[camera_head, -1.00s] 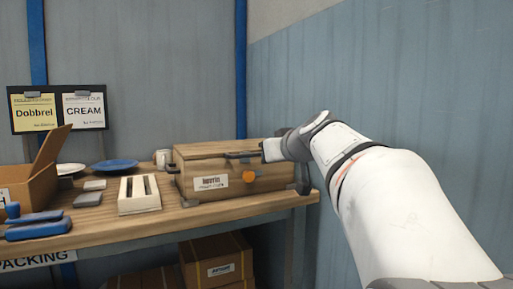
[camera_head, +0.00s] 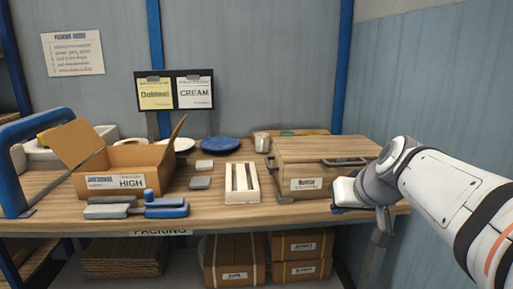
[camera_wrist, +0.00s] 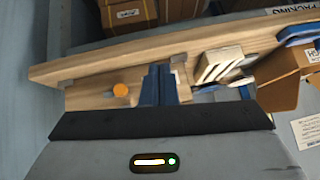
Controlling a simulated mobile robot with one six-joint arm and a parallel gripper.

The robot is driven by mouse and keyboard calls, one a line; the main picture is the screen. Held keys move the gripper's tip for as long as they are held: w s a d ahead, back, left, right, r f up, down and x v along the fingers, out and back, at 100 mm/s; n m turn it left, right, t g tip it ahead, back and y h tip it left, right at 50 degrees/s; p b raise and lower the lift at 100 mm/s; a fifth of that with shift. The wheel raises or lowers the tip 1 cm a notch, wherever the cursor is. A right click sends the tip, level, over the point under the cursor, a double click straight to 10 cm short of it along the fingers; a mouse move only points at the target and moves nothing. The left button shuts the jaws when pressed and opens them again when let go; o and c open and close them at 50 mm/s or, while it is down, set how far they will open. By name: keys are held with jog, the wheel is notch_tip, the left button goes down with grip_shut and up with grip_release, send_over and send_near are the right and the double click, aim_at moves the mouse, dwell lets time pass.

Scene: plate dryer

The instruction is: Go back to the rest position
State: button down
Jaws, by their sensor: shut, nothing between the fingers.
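My gripper (camera_wrist: 158,72) shows in the wrist view with its two blue fingers together, shut and empty. In the head view my gripper (camera_head: 343,202) is at the right, in front of the right part of a wooden box (camera_head: 310,149) with a label and a dark handle. The box's orange knob (camera_wrist: 120,90) shows in the wrist view, left of my fingers and apart from them. In the head view the knob is hidden behind my wrist.
The wooden bench (camera_head: 222,212) holds a white slotted rack (camera_head: 242,196), an open cardboard box (camera_head: 125,170), a blue plate (camera_head: 220,143) and blue-handled tools (camera_head: 165,207). Closed cartons (camera_head: 234,262) stand below. A blue-grey wall (camera_head: 430,110) rises on the right, close to my arm.

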jog(key=s+a+r+g+h+p, duration=0.2)
jog(key=s+g+p, duration=0.3)
jog(key=s+p, duration=1)
jog(key=shift+s+a+r+m+p, duration=0.3)
jog(key=shift+a+r+p, duration=0.05)
jog(key=shift+a+p, duration=0.15)
jog(key=c, duration=2.1)
grip_release()
jog(key=shift+d, duration=0.1)
